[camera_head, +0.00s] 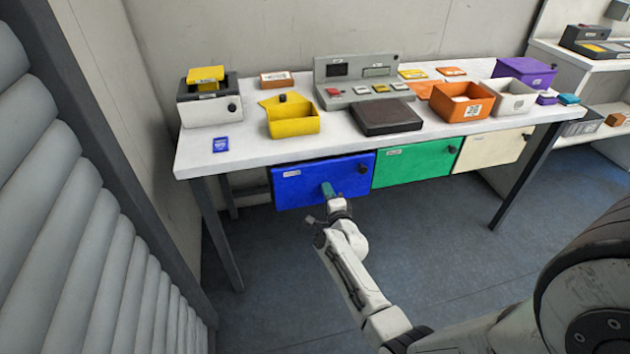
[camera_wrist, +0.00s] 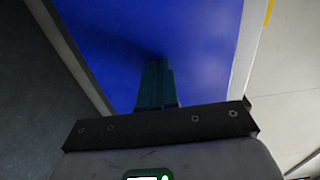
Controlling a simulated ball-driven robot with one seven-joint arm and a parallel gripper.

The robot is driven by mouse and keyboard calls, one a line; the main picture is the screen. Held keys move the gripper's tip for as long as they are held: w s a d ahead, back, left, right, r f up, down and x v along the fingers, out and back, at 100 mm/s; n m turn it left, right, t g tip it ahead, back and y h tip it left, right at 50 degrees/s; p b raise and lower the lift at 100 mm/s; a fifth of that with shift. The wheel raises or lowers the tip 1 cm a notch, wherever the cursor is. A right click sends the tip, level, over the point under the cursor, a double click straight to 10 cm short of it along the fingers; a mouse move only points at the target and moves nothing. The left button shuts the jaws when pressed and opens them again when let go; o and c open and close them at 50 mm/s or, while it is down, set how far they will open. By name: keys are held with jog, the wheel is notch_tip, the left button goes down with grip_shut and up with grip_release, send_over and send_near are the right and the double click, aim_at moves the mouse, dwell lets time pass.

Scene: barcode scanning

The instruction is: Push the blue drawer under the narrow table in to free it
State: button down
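The blue drawer (camera_head: 300,188) is under the left part of the narrow white table (camera_head: 245,150). Its front has a pale label at upper left and a dark knob at the right. The blue front also fills much of the wrist view (camera_wrist: 205,60). My gripper (camera_head: 327,188) is in front of the drawer's lower middle, left of the knob. Its teal fingers (camera_wrist: 155,80) are together, with nothing seen between them, and point at the blue face. The tips are at or very near the face; I cannot tell whether they touch.
A green drawer (camera_head: 410,164) and a cream drawer (camera_head: 495,150) are to the right of the blue one. Yellow (camera_head: 292,125) and orange (camera_head: 460,108) bins and a grey console (camera_head: 362,78) stand on the table. Table legs stand at both ends. The floor (camera_head: 270,280) in front is clear.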

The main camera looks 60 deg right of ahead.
jog(key=p+v, duration=0.3)
jog(key=v, duration=0.7)
jog(key=shift+s+p, duration=0.2)
jog(key=shift+p, duration=0.15)
jog(key=shift+a, duration=0.1)
jog(key=w+a+r+n+y+p, duration=0.1)
jog(key=w+a+n+y, duration=0.2)
jog(key=a+n+y, duration=0.45)
jog(key=w+a+n+y+p, duration=0.1)
jog(key=w+a+n+y, duration=0.3)
jog(key=a+n, duration=0.7)
jog(key=s+a+r+n+g+y, duration=0.1)
jog(key=s+a+r+n+g, duration=0.2)
jog(key=s, duration=0.6)
jog(key=s+a+r+n+g+y, duration=0.1)
jog(key=s+a+r+n+g, duration=0.2)
jog(key=s+a+n+g, duration=0.3)
jog(key=s+a+g, duration=0.1)
jog(key=s, duration=0.3)
jog(key=shift+a+r+g+p, duration=0.3)
jog(key=shift+r+p, duration=0.05)
jog(key=shift+r, duration=0.05)
